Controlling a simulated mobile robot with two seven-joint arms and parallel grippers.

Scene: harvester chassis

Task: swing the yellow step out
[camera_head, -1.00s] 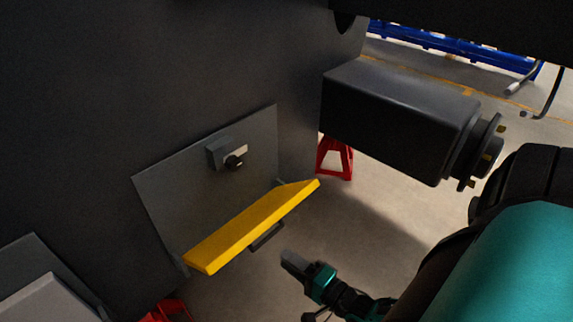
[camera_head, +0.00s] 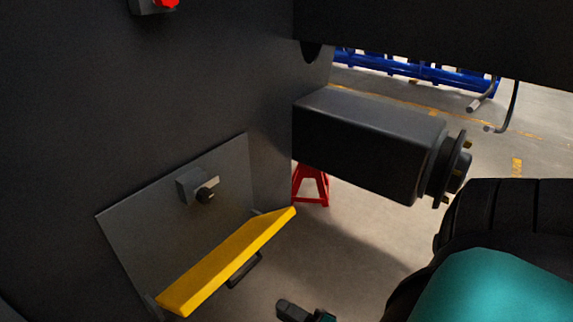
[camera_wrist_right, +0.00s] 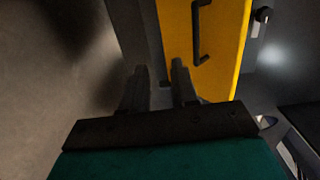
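The yellow step (camera_head: 225,262) runs slantwise along the lower edge of a grey panel in the head view. A dark bar handle (camera_head: 243,270) sits on its near side. In the right wrist view the step (camera_wrist_right: 228,70) and its handle (camera_wrist_right: 198,35) fill the upper middle. My right gripper (camera_wrist_right: 158,70) has its two fingers apart with nothing between them. The handle lies ahead and to the right of the fingers, not between them. In the head view only the tip of my right gripper (camera_head: 292,311) shows, at the bottom edge, right of the handle. My left gripper is out of view.
A grey panel (camera_head: 140,225) with a latch and dark knob (camera_head: 204,190) stands behind the step. A dark box-shaped axle housing (camera_head: 365,140) juts out to the right above a red stand (camera_head: 311,187). Floor right of the step is open.

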